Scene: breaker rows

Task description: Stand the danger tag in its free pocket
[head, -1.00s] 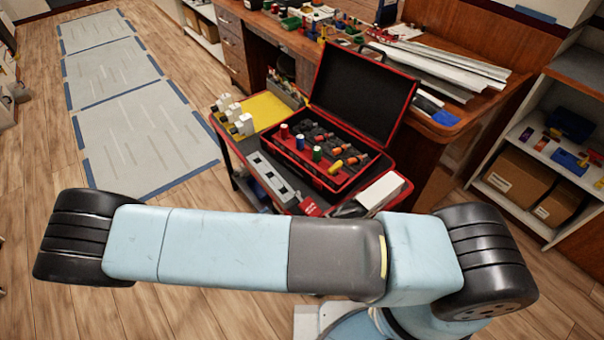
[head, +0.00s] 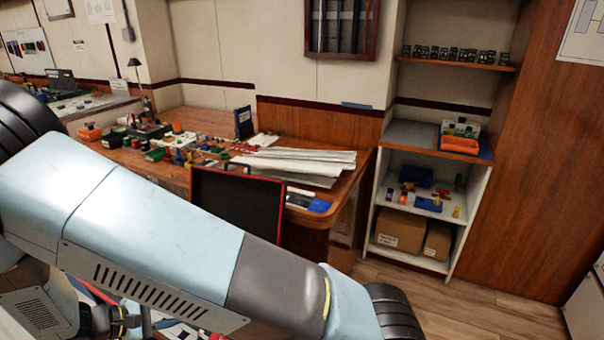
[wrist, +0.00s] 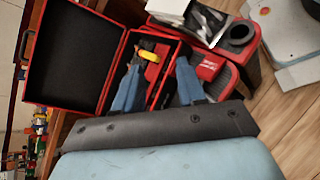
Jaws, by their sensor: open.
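In the wrist view a red tag with white lettering (wrist: 210,68), which looks like the danger tag, lies just right of the right finger, beside the case. My gripper (wrist: 158,64) is open, its two blue fingers spread, with nothing clearly held between them. The red-edged black tool case (wrist: 102,97) stands open beyond the left finger. Its raised lid (head: 238,205) also shows in the head view. A yellow-handled item (wrist: 150,56) lies in the case near the fingers. The tag's free pocket cannot be made out. In the head view my arm hides the tag and most of the case.
A wooden workbench (head: 345,195) with small parts and white sheets stands behind the case. A white shelf unit (head: 470,215) with cardboard boxes is at the right. A white box (wrist: 168,8) lies near the case. Bare floor (head: 480,308) shows at front right.

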